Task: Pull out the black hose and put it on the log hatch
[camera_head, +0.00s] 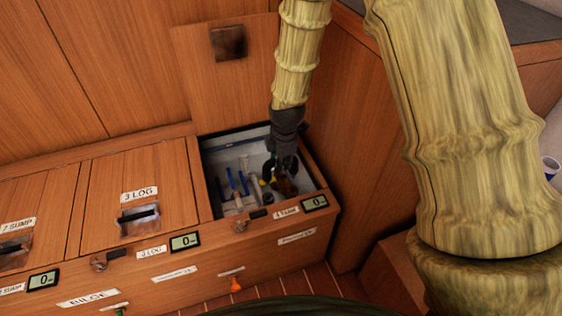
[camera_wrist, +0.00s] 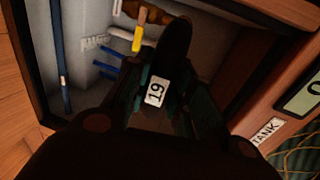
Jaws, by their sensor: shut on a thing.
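My gripper (camera_head: 284,160) reaches down into the open tank compartment (camera_head: 208,190) and is shut on a dark thing that looks like the black hose. A black rounded part of the hose (camera_wrist: 176,42) shows beyond the tag; the rest is hidden or too dark to make out. The log hatch (camera_head: 110,205), labelled 3 LOG, is closed, just left of the open compartment, with a recessed handle (camera_head: 138,216).
The tank lid (camera_head: 200,85) stands raised behind the opening. Blue-handled tools (camera_head: 232,182) and a brush (camera_wrist: 95,43) lie inside the compartment. A wooden panel (camera_head: 350,150) rises close on the right. The log hatch top is clear of loose things.

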